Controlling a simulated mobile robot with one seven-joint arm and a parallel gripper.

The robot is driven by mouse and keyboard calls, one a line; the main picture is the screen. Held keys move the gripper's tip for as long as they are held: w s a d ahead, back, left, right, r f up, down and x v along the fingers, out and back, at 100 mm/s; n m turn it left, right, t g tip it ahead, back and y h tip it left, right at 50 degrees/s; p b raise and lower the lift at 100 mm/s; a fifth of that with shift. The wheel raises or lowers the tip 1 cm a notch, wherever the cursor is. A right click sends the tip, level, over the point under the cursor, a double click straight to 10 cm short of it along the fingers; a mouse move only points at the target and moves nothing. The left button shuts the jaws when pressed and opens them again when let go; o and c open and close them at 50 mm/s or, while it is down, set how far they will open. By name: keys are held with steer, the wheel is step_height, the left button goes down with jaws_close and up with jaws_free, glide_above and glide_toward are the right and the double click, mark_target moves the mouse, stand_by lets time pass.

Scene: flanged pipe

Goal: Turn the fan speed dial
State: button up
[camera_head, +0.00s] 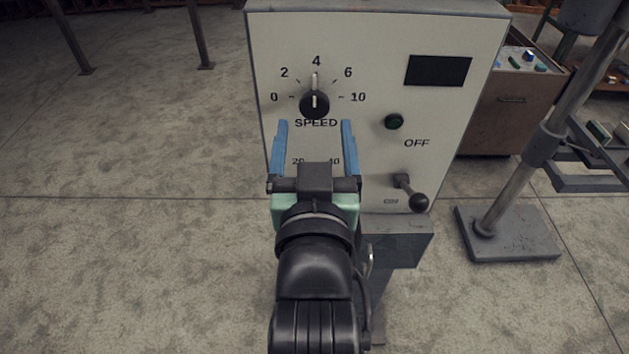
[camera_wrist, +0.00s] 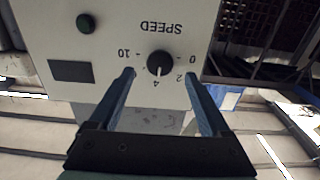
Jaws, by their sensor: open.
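The speed dial (camera_head: 315,104) is a round black knob with a pale pointer line, on the upper left of a light grey control panel (camera_head: 385,160). Its pointer stands at about 4 on a scale from 0 to 10. The dial also shows in the wrist view (camera_wrist: 160,63), where the panel is upside down. My gripper (camera_head: 315,124) is open, with two blue fingers spread wide. In the head view the fingertips show just below the dial, one to each side. The fingers (camera_wrist: 158,84) are empty in the wrist view and appear apart from the dial.
The panel also has a dark display (camera_head: 438,70), a green button (camera_head: 393,121) and a lever with a black ball (camera_head: 418,202), right of my gripper. A second dial is mostly hidden behind my gripper. A metal stand (camera_head: 507,235) stands at the right.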

steer(key=s+p, duration=0.6)
steer(key=s, duration=0.2)
steer(key=shift+r, duration=0.1)
stand_by(0.6)
steer(key=w+r+t+b, duration=0.2)
steer(key=r, duration=0.5)
steer(key=w+r+t+b, duration=0.2)
steer(key=r+t, duration=0.1)
steer(key=r, duration=0.5)
steer(key=s+r+t+b, duration=0.1)
steer(key=s+r+t, duration=0.1)
steer(key=r, duration=0.5)
steer(key=s+r+t+b, duration=0.1)
steer(key=s+r+t, duration=0.1)
steer(key=r, duration=0.6)
steer(key=shift+s+b, duration=0.3)
steer(key=shift+s, duration=0.45)
